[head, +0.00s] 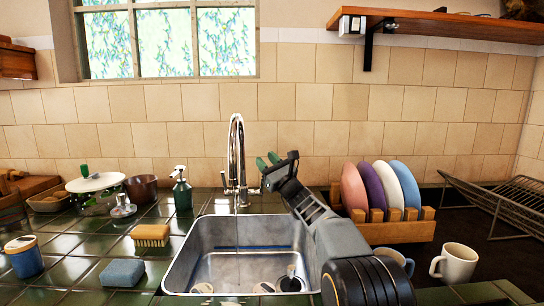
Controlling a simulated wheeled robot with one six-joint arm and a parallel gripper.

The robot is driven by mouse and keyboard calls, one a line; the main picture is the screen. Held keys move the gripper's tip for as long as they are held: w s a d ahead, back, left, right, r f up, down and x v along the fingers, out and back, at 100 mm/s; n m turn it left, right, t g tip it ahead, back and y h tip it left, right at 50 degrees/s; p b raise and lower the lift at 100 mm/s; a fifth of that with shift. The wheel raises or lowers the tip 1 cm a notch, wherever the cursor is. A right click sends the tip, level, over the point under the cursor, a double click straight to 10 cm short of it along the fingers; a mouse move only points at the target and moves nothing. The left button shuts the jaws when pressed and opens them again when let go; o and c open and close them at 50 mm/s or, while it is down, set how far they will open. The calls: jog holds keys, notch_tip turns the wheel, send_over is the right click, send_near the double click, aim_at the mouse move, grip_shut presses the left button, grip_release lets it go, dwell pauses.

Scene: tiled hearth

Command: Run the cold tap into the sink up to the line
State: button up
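The chrome tap (237,150) stands at the back edge of the steel sink (182,262), its tall spout curving over the basin. A thin vertical streak under the spout looks like running water (237,235). A blue line (255,248) runs along the inner back wall of the sink. The basin floor shows below it, with a dark round item and pale round shapes; the water level is hard to make out. My gripper (268,161), with green fingertips, is just right of the tap, above its right-hand lever (254,190). Contact and finger gap are unclear.
A dish rack (400,232) with several plates stands right of the sink, with a mug (457,262) in front. A green soap bottle (181,190), brush (150,235) and blue sponge (122,272) sit left. A wooden shelf (450,24) overhangs the upper right.

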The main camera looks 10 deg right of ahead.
jog(key=s+r, duration=0.2)
jog(key=s, duration=0.4)
jog(key=shift+s+r, duration=0.2)
jog(key=shift+r, duration=0.2)
